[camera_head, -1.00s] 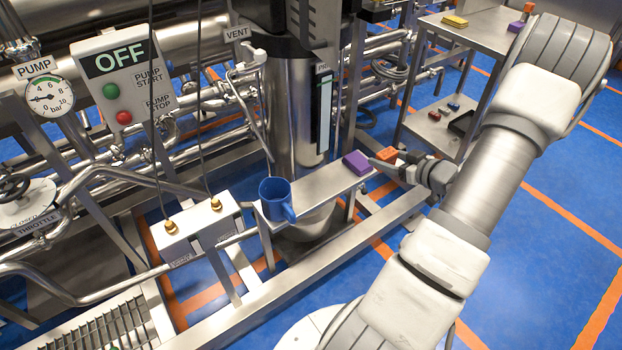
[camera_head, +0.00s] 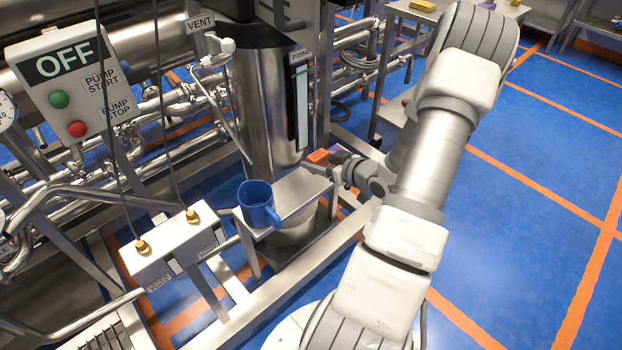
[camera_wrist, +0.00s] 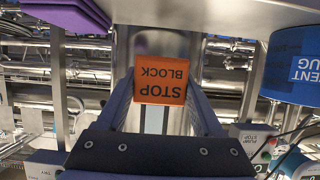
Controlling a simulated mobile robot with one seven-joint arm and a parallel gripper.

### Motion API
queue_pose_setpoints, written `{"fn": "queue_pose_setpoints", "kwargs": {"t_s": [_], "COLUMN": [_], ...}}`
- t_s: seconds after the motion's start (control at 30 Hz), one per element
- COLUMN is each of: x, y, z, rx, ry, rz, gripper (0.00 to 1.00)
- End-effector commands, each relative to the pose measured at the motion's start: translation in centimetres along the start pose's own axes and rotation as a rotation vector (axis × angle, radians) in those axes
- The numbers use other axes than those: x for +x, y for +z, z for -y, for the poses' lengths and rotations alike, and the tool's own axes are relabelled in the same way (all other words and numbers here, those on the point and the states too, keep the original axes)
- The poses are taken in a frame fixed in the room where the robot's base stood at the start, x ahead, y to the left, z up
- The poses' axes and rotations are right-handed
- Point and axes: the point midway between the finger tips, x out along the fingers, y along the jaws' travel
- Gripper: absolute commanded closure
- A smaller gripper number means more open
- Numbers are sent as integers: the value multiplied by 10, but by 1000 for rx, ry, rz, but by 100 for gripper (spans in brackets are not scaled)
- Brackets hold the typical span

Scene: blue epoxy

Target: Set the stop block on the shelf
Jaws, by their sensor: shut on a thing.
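The stop block is orange with black lettering. In the wrist view the stop block (camera_wrist: 161,80) sits between my gripper's fingers, its lettering upside down. In the head view the stop block (camera_head: 318,157) shows at the tip of my gripper (camera_head: 334,162), which is shut on it. The block appears near the far right end of a small steel shelf (camera_head: 300,190). I cannot tell the gap between block and shelf. A blue mug (camera_head: 258,206) stands on the shelf's near left end. My fingers partly cover the shelf's far end.
A purple object (camera_wrist: 70,12) is at the wrist view's upper left, and a blue lettered object (camera_wrist: 295,68) at its right. A steel column (camera_head: 270,105) rises behind the shelf. A white box (camera_head: 172,245) with brass fittings is left. Blue floor at right is open.

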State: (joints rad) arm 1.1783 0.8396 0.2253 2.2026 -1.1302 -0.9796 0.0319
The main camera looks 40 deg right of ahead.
Motion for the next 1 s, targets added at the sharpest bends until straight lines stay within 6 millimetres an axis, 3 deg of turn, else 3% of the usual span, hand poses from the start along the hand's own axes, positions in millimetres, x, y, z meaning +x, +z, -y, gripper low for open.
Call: {"fn": "queue_pose_setpoints", "kwargs": {"t_s": [0.27,0.5,0.9,0.93,1.0], "x": [17,30,31,31,30], "y": [12,43,47,45,45], "z": [14,13,13,13,13], "rx": [0,2,-1,-1,-1], "ry": [0,1,1,1,1], "rz": [0,0,0,0,0], "gripper": [89,89,89,26,14]}}
